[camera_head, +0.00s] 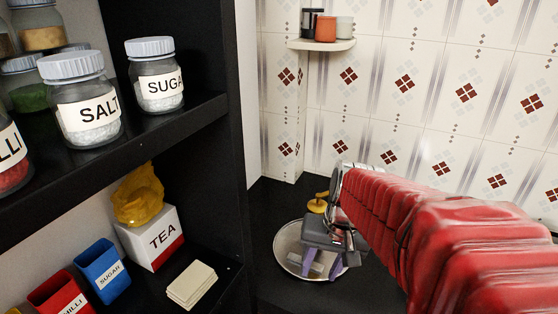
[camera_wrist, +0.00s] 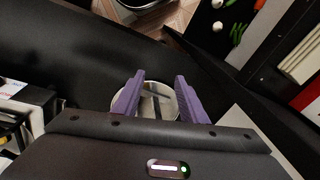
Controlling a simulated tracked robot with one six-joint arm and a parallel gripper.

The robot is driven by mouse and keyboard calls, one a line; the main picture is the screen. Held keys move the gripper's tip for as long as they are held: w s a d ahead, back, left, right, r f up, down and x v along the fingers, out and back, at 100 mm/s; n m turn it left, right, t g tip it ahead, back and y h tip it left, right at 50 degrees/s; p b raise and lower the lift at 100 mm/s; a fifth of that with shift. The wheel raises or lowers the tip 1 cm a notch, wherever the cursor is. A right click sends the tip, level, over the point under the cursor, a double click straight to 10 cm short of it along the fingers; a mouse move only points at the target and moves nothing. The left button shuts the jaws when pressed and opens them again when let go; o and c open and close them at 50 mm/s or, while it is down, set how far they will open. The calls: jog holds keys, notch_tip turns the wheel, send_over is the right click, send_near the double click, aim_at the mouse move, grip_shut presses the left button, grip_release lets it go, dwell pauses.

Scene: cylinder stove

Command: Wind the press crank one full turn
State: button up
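My gripper (camera_head: 323,264) points down over a round pale metal tray or plate (camera_head: 284,243) on the dark counter. Its two purple fingers stand apart, and in the wrist view my gripper (camera_wrist: 160,76) is open. A small grey bar-like part (camera_wrist: 153,96) shows between and below the fingers, over the round plate; no finger visibly grips it. I cannot tell whether this is the press crank. A yellow, brass-like piece (camera_head: 317,205) stands just behind my gripper. My gripper and arm hide much of what is there.
A black shelf (camera_head: 190,108) at left holds jars, a white and red TEA box (camera_head: 152,238) and a blue SUGAR container (camera_head: 102,270). A small corner shelf (camera_head: 321,44) with cups hangs on the tiled wall.

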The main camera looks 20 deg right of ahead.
jog(key=w+d+f+m+y, duration=0.45)
jog(key=d+m, duration=0.25)
jog(key=d, duration=0.2)
jog(key=m+t+y, duration=0.9)
jog(key=m+t, duration=0.1)
jog(key=m, duration=0.3)
send_near(327, 192)
jog(key=s+d+r, duration=0.2)
jog(key=d+r, duration=0.2)
jog(key=d, duration=0.1)
jog(key=shift+s+d+f+h, duration=0.1)
jog(key=shift+s+d+h, duration=0.05)
jog(key=shift+s+h, duration=0.1)
jog(key=x, duration=1.4)
jog(key=shift+s+f, duration=0.15)
jog(key=shift+f, duration=0.05)
jog(key=shift+c, duration=0.5)
